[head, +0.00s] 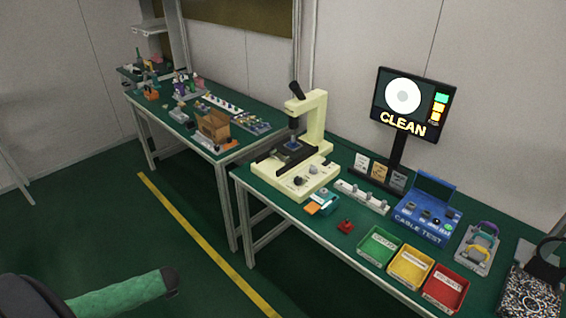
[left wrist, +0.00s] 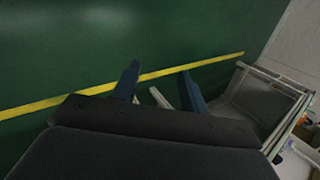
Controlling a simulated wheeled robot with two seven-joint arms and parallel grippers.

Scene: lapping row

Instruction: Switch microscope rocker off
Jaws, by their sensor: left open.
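The cream microscope (head: 314,125) stands at the left end of the near green-topped table. It has a dark eyepiece on top, a dark stage with a small blue piece, and a wide base with small dark controls on its front panel (head: 300,181). The rocker cannot be told apart from these controls at this size, nor can its position. My left gripper (left wrist: 158,82) shows in the left wrist view with its two blue fingers apart and nothing between them. It is over the floor, away from the microscope. My right gripper does not show.
Beside the microscope are a teal-and-orange item (head: 322,202), a red button block (head: 346,226) and a white knob strip (head: 361,196). Green, yellow and red bins (head: 447,288) line the front edge. A monitor (head: 411,104) reads CLEAN. The floor around the yellow line (head: 205,242) is clear.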

